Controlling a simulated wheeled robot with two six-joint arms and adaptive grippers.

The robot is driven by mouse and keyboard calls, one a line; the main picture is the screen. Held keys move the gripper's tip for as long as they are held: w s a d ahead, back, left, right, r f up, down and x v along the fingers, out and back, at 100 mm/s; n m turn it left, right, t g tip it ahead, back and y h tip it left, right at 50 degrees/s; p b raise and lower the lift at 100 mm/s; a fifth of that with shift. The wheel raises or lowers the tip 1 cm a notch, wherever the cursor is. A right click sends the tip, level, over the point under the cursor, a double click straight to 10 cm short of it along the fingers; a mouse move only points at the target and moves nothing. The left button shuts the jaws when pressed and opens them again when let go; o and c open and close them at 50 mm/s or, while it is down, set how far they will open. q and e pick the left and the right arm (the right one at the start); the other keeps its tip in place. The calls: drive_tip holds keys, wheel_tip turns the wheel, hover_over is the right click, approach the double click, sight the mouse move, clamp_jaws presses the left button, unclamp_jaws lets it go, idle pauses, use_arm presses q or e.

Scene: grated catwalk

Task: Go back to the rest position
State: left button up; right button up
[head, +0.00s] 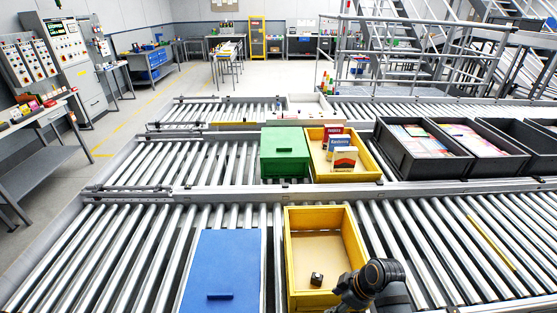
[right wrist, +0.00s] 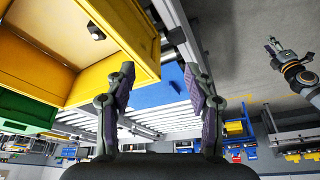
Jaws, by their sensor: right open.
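My right gripper (right wrist: 158,82) is open in the right wrist view, its two fingers wide apart with nothing between them. It is beside the near yellow bin (right wrist: 118,82), outside its wall. In the head view my right arm comes in at the bottom, by the right front corner of that yellow bin (head: 358,244); its fingers are hidden there. A small dark block (head: 316,279) lies on the bin floor; it also shows in the wrist view (right wrist: 96,32). My left gripper (right wrist: 276,46) shows small at the right of the wrist view, away from the bins; its jaw opening is unclear.
A blue lid (head: 222,268) lies left of the near bin on the rollers. Bare rollers (head: 100,245) lie on the left.

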drive_tip(key=s+d+r+m+t+h, duration=0.2)
drive_tip(key=s+d+r+m+h, duration=0.3)
drive_tip(key=s+d+m, duration=0.6)
wheel_tip(320, 180, down, 30)
drive_tip(key=g+b, duration=0.1)
drive_tip(key=b, duration=0.5)
use_arm(q)
wheel_tip(320, 180, down, 11)
drive_tip(key=w+b, duration=0.1)
drive_tip(key=b, duration=0.4)
drive_tip(key=shift+w+d+f, duration=0.15)
drive_tip(key=shift+w+d, duration=0.05)
drive_tip(key=shift+w, duration=0.2)
use_arm(e)
drive_tip(key=s+f, duration=0.9)
drive_tip(key=f, duration=0.3)
drive_tip(key=s+d+f+m+g, duration=0.1)
drive_tip(key=s+f, duration=0.9)
drive_tip(key=f, duration=0.2)
drive_tip(key=shift+f+g+y, duration=0.2)
drive_tip(key=shift+g+y, duration=0.1)
drive_tip(key=shift+s+d, duration=0.1)
